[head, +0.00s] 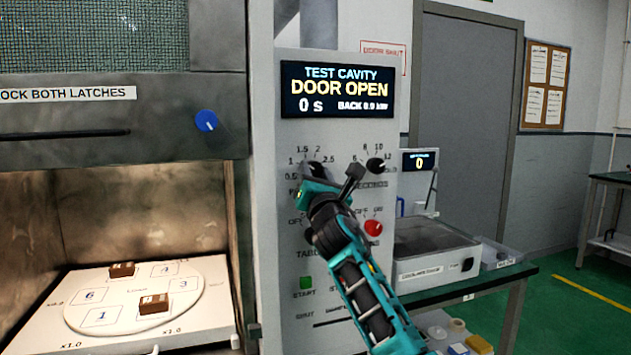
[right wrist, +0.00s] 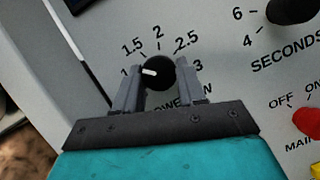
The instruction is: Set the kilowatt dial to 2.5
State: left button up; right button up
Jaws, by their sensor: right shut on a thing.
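The kilowatt dial is a round black knob with a white pointer mark, on the grey panel. It shows in the right wrist view (right wrist: 160,73), with 1, 1.5, 2, 2.5 and 3 printed around it. The pointer mark points left, toward the 1. My right gripper (right wrist: 158,90) has one finger on each side of the knob and is shut on it. In the head view my right gripper (head: 316,178) reaches up from below and covers most of the dial and its lower labels. My left gripper is not in view.
The seconds dial (head: 375,165) is just right of my gripper, with a red mains knob (head: 373,228) below it. A green start button (head: 306,283) is lower on the panel. The display (head: 338,90) reads DOOR OPEN. The open cavity with a turntable (head: 200,300) is at left.

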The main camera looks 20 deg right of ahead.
jog(key=m+h, duration=0.1)
jog(key=m, duration=0.3)
jog(key=shift+a+g+h, duration=0.15)
jog(key=shift+g+h, duration=0.15)
jog(key=shift+h, duration=0.1)
jog(key=m, duration=0.2)
jog(key=m+g+h, duration=0.1)
jog(key=shift+a+r+m, duration=0.1)
jog(key=shift+r+m, duration=0.1)
jog(key=shift+m, duration=0.2)
jog(key=m+g+p, duration=0.1)
jog(key=m, duration=0.1)
jog(key=m+h+p, duration=0.1)
jog(key=m+p, duration=0.1)
jog(key=m, duration=0.1)
jog(key=shift+r+g, duration=0.2)
jog(key=shift+g, duration=0.2)
jog(key=m+g+p, duration=0.1)
jog(key=m, duration=0.2)
jog(key=m+g, duration=0.1)
jog(key=m, duration=0.1)
jog(key=m+g, duration=0.1)
jog(key=m, duration=0.1)
jog(key=shift+r+m+y, duration=0.15)
jog(key=shift+m+y, duration=0.25)
jog(key=m+g+y, duration=0.1)
jog(key=m, duration=0.2)
jog(key=shift+r+m+y, duration=0.1)
jog(key=shift+m+y, duration=0.2)
jog(key=o, duration=1.1)
